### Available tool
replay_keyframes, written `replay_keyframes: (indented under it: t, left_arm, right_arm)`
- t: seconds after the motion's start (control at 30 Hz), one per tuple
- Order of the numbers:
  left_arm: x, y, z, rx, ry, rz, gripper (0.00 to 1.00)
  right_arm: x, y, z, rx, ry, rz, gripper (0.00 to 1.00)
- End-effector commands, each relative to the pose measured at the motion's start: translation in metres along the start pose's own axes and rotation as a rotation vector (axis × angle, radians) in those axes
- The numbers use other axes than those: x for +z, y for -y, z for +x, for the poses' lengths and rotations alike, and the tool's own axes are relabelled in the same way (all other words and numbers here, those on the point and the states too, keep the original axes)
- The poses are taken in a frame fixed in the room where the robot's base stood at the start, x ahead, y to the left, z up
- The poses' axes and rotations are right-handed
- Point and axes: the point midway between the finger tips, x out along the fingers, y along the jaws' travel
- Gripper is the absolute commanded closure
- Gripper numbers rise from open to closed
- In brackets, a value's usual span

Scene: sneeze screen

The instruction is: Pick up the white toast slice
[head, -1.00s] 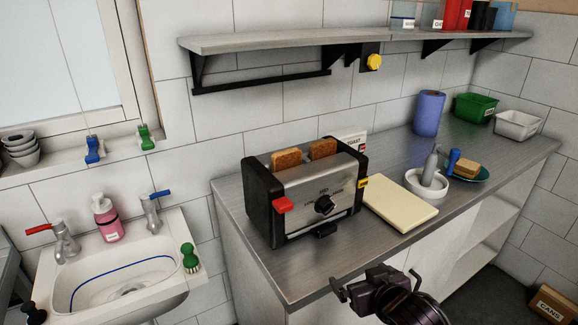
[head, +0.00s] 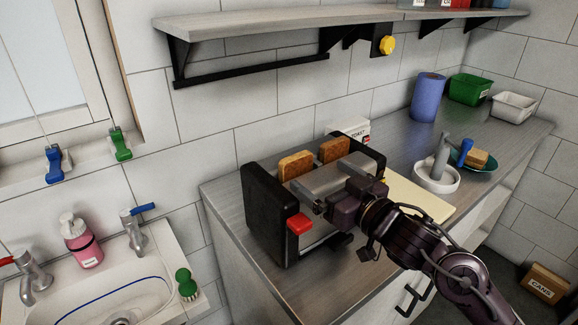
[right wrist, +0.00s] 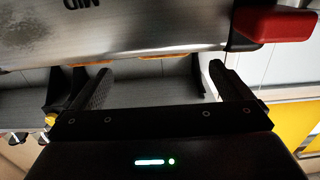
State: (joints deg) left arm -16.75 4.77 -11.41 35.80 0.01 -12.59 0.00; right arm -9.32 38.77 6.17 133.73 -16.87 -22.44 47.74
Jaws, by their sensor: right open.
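The black and silver toaster (head: 263,215) stands on the counter, with a left slice (head: 296,165) and a right slice (head: 334,150) sticking up from its top. Both look golden brown; I cannot tell which one is the white toast. My right gripper (head: 320,185) is open and empty, in front of and over the toaster's top front, short of the slices. In the right wrist view, the open fingers (right wrist: 160,68) reach towards the toaster's metal face (right wrist: 150,28). Thin orange slice edges (right wrist: 165,57) show past its rim. My left gripper is out of view.
The red lever (head: 299,224) juts from the toaster's front left. A cream board (head: 415,198), a white bowl (head: 436,184) and a teal plate (head: 489,166) with a sandwich-like stack lie to the right. A shelf (head: 330,24) hangs above.

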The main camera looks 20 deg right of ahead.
Motion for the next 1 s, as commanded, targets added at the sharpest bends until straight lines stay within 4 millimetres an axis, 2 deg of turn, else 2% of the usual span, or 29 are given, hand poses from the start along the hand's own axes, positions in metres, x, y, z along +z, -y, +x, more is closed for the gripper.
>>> replay_keyframes:
  t: [0.27, 0.47, 0.6, 0.9, 1.0]
  left_arm:
    - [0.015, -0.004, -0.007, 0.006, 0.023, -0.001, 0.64]
    - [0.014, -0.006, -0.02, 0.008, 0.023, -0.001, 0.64]
    - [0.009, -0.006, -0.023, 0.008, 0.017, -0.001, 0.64]
    - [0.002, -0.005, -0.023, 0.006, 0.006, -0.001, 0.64]
    - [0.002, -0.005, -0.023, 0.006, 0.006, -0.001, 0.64]
  right_arm:
    - [-0.002, 0.001, 0.021, 0.001, 0.001, -0.001, 0.02]
    - [-0.009, 0.006, 0.048, 0.001, 0.001, 0.0, 0.02]
    - [-0.006, 0.005, 0.064, 0.002, 0.002, 0.0, 0.02]
    - [-0.004, 0.006, 0.069, 0.001, 0.003, -0.002, 0.02]
    - [-0.004, 0.006, 0.069, 0.001, 0.003, -0.002, 0.15]
